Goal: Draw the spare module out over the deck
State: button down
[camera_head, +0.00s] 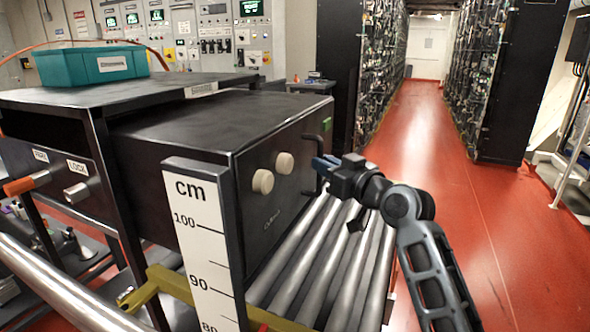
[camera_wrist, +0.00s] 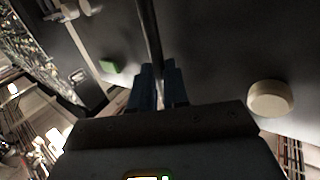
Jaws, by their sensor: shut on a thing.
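The spare module (camera_head: 190,135) is a large black box with two cream knobs (camera_head: 263,181) and a dark bar handle (camera_head: 308,165) on its front face. It sticks partway out of a black frame (camera_head: 105,165) over the roller deck (camera_head: 335,262). My gripper (camera_head: 322,168) is at the front face, its blue fingers shut on the handle. In the wrist view the fingers (camera_wrist: 158,90) close around the handle bar (camera_wrist: 149,35), with a cream knob (camera_wrist: 271,98) to the right and a green patch (camera_wrist: 110,67) to the left. The module's rear is hidden inside the frame.
A scale post marked in cm (camera_head: 203,240) stands in front of the module. The frame bears PARK and LOCK labels and an orange-ended lever (camera_head: 27,184). A teal box (camera_head: 92,64) sits on top. Red floor (camera_head: 430,130) is clear between the racks.

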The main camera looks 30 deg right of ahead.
jog(key=shift+h, duration=0.3)
jog(key=s+d, duration=0.1)
jog(key=d, duration=0.1)
jog(key=s+d, duration=0.1)
jog(key=d, duration=0.1)
jog(key=shift+s+r+b, duration=0.15)
jog(key=shift+s+b, duration=0.15)
jog(key=c, duration=1.2)
grip_release()
jog(key=shift+w, duration=0.1)
jog(key=shift+a, duration=0.3)
jog(key=shift+s+d, duration=0.1)
jog(key=shift+s, duration=3.85)
